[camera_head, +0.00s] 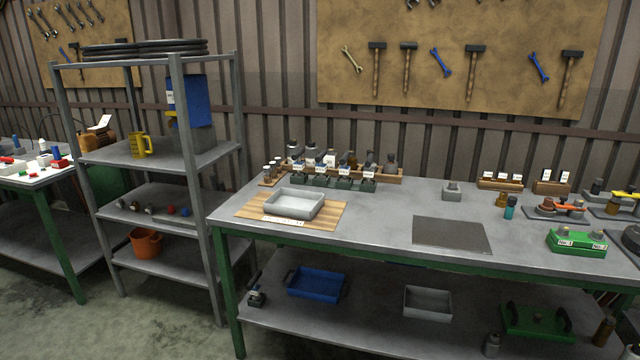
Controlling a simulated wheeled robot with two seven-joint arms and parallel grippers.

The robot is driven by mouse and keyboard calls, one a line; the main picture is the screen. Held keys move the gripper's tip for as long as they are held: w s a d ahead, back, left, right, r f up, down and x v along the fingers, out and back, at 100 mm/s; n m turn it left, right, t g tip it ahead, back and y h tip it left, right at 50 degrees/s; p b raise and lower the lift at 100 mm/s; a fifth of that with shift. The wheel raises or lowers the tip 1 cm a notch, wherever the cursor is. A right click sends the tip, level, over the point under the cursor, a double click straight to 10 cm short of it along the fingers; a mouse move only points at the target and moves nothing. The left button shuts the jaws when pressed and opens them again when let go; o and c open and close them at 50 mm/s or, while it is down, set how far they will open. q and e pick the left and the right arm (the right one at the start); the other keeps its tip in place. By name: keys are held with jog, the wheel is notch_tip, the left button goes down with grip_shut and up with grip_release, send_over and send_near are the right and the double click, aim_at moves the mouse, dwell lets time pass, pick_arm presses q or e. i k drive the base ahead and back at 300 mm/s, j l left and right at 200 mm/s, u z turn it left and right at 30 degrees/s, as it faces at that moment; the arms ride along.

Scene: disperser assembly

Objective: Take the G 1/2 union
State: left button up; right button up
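I cannot single out the G 1/2 union, because the labels are too small to read. Small fittings and bottles stand in a wooden rack (398,177) at the back of the workbench (385,212). Several dark green bins (343,184) with white labels stand in front of it. Two small wooden boxes with white labels, one left (500,185) and one right (552,187), stand further right at the back. Neither my left nor my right gripper is in view.
An empty grey tray (294,204) sits on a wooden mat (333,215) at the bench's left. A dark flat plate (451,234) lies at the front middle. A green labelled block (577,243) is at the right. A metal shelf (165,152) stands left of the bench.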

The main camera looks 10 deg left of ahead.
aim_at(121, 203)
jog(key=i+j+u, duration=0.1)
jog(key=i+u, duration=0.65)
jog(key=i+l+u, duration=0.15)
jog(key=i+u, duration=0.25)
jog(key=i+j+u, duration=0.4)
jog(key=i+j, duration=0.15)
jog(key=i, duration=0.25)
jog(key=i+j, duration=0.2)
jog(key=i+j+z, duration=0.15)
jog(key=j, duration=0.25)
jog(key=i+j, duration=0.2)
jog(key=j, duration=0.15)
jog(key=i+j, duration=0.35)
jog(key=i, duration=0.15)
jog(key=i+j, duration=0.3)
jog(key=i, duration=0.2)
